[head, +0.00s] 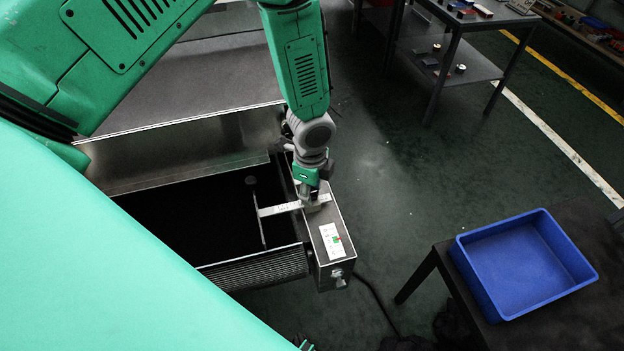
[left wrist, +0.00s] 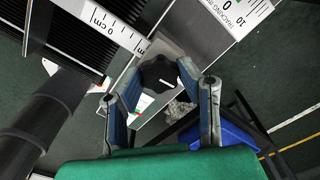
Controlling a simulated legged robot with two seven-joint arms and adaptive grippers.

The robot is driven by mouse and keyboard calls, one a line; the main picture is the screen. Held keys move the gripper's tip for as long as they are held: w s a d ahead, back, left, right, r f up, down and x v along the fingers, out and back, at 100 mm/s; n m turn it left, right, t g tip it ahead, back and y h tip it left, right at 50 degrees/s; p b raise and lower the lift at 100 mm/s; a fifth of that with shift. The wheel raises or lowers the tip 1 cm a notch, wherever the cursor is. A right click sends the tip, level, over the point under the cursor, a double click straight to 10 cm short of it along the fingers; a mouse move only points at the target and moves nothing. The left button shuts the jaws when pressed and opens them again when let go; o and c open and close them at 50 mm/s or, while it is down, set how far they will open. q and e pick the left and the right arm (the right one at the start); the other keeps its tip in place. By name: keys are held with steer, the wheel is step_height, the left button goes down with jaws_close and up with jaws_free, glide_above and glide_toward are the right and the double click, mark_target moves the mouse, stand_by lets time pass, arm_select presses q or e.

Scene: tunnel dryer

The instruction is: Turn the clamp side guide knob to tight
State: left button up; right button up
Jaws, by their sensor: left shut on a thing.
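The clamp knob, a black lobed knob with a short white mark (left wrist: 158,72), shows in the left wrist view between my left fingertips. My left gripper (left wrist: 157,80) is shut on it, one finger on each side. In the head view my left gripper (head: 311,202) points down onto the top of the side housing (head: 333,262), and it hides the knob. A white ruler arm marked in cm (left wrist: 112,27) runs under the knob; in the head view this ruler arm (head: 281,209) reaches left to the thin side guide plate (head: 261,226). My right gripper is not in view.
A dark conveyor belt (head: 262,270) lies left of the housing. A label with green and red (head: 333,240) is on the housing top. A blue bin (head: 520,270) stands on a dark table at the right. A shelf table (head: 455,62) is at the back. Open floor lies between.

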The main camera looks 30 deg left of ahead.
arm_select(q)
steer(key=shift+w+r+m, duration=0.1)
steer(key=shift+w+m, duration=0.1)
steer(key=shift+m, duration=0.3)
steer(key=o, duration=1.1)
steer(key=shift+o, duration=0.2)
steer(key=shift+s, duration=0.1)
steer(key=shift+r, duration=0.3)
step_height(320, 180, up, 11)
